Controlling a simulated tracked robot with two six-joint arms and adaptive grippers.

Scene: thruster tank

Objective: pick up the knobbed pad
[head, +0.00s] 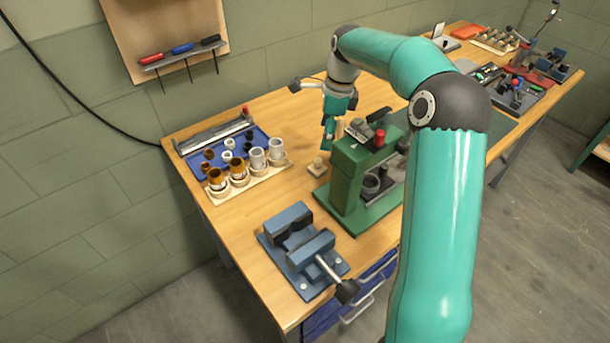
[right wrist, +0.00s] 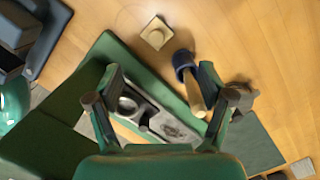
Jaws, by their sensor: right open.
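The knobbed pad (head: 317,167) is a small pale wooden square with a round knob on top. It lies on the workbench just left of the green press. In the right wrist view the pad (right wrist: 156,33) is near the top centre, beyond the fingertips and clear of them. My right gripper (head: 328,126) hangs over the bench beside the press, above and behind the pad. In the right wrist view its two fingers (right wrist: 160,72) are spread apart with nothing gripped. My left gripper is not in view.
The green press (head: 349,170) stands close to the right of the pad. A blue-headed tool with a wooden handle (right wrist: 194,92) lies near the right finger. A blue vise (head: 302,252) is in front, and a blue tray (head: 259,137) with rings is to the left. Bare bench surrounds the pad.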

